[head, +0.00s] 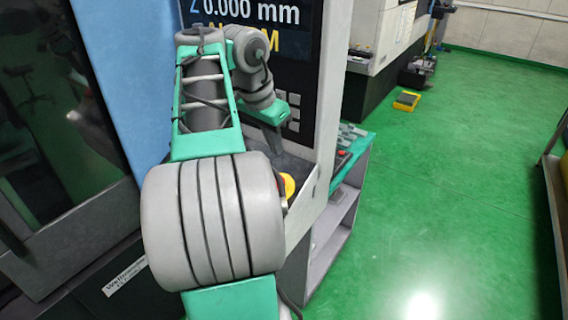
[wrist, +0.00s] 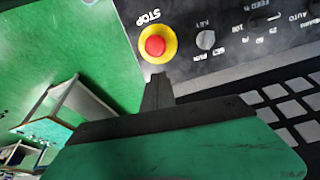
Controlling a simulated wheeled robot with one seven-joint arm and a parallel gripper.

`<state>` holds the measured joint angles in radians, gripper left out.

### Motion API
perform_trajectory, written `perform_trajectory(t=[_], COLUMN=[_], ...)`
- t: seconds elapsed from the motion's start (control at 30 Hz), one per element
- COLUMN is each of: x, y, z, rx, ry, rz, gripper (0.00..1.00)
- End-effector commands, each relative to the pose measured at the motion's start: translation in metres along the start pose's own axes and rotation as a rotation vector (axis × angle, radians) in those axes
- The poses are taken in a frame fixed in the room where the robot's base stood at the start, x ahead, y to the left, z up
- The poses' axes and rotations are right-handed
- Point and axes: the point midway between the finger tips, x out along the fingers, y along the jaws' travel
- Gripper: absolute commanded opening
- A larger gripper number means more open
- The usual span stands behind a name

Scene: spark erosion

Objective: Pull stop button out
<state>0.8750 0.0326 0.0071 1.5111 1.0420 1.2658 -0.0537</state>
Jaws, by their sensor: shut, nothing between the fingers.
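The stop button is a red mushroom cap (wrist: 156,45) on a yellow ring, under the word STOP, upside down in the wrist view. In the head view only part of its yellow ring (head: 288,186) shows beside my grey arm link, which hides much of it. My gripper (wrist: 158,78) is shut and empty, its dark fingertips just below the yellow ring in the wrist view. I cannot tell whether they touch the panel. In the head view the gripper (head: 274,148) points down toward the panel, above and left of the ring.
The control panel (wrist: 205,65) has a small knob (wrist: 206,39) beside the button and rows of grey keys (wrist: 275,91). The screen (head: 262,40) stands above my gripper. A grey shelf (head: 332,230) is below the panel. The green floor (head: 440,190) to the right is mostly clear.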

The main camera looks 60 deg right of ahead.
Motion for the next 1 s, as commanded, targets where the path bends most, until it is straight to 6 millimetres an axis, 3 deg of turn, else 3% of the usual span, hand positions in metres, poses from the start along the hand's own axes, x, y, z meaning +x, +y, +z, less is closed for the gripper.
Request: perform_trajectory(t=[0.23,0.5,0.7,1.0], x=[0.012,0.065,0.093,0.1], y=[0.001,0.001,0.0,0.0], z=[0.001,0.002,0.001,0.0], rx=[-0.002,-0.004,-0.005,-0.004], ry=[0.001,0.001,0.002,0.002], rz=[0.001,0.002,0.001,-0.001], gripper=[0.0,0.0,0.0,0.0])
